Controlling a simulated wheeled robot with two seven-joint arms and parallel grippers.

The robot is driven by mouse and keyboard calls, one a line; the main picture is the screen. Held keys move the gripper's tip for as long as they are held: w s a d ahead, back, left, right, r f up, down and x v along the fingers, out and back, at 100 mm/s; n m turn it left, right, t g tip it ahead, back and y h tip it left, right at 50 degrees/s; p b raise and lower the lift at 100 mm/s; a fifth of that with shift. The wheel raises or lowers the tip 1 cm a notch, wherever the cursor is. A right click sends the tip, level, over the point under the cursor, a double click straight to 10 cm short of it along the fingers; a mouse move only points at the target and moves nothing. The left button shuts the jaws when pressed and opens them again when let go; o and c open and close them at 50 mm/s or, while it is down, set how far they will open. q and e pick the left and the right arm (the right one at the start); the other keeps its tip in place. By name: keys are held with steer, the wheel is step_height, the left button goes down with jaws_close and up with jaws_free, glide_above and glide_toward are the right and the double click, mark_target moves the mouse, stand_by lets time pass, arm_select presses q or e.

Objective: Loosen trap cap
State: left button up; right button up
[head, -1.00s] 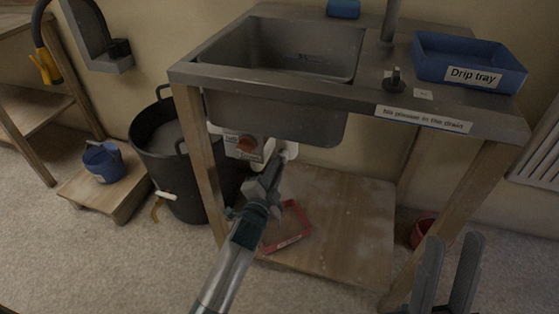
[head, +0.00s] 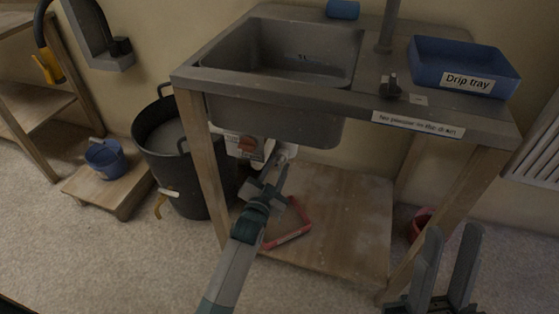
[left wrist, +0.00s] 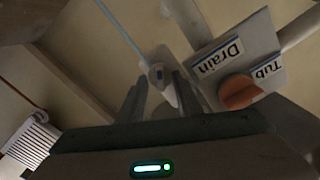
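The white trap under the sink (head: 287,151) shows only in part behind my left gripper in the head view. In the left wrist view, a pale rounded trap part (left wrist: 158,72), possibly the cap, lies just beyond the fingertips. My left gripper (head: 268,183) is under the basin, pointing up toward the trap. Its fingers stand apart in the left wrist view (left wrist: 160,92), and I see no clear grip on the part. I cannot tell whether they touch it. My right gripper (head: 447,262) is open and empty at the lower right.
An orange knob (left wrist: 239,92) on a plate labelled Drain and Tub sits close beside the trap. A red-rimmed frame or tray (head: 291,237) lies on the lower shelf (head: 345,225). A black tub (head: 160,135) stands left of the sink stand. A blue drip tray (head: 430,58) is on top.

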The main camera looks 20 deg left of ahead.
arm_select(q)
steer(key=shift+s+r+p, duration=0.1)
steer(key=shift+s+p, duration=0.55)
steer(key=shift+s, duration=0.2)
steer(key=s+p, duration=0.5)
steer(key=s, duration=0.5)
steer(key=shift+s+a, duration=0.2)
steer(key=shift+a, duration=0.05)
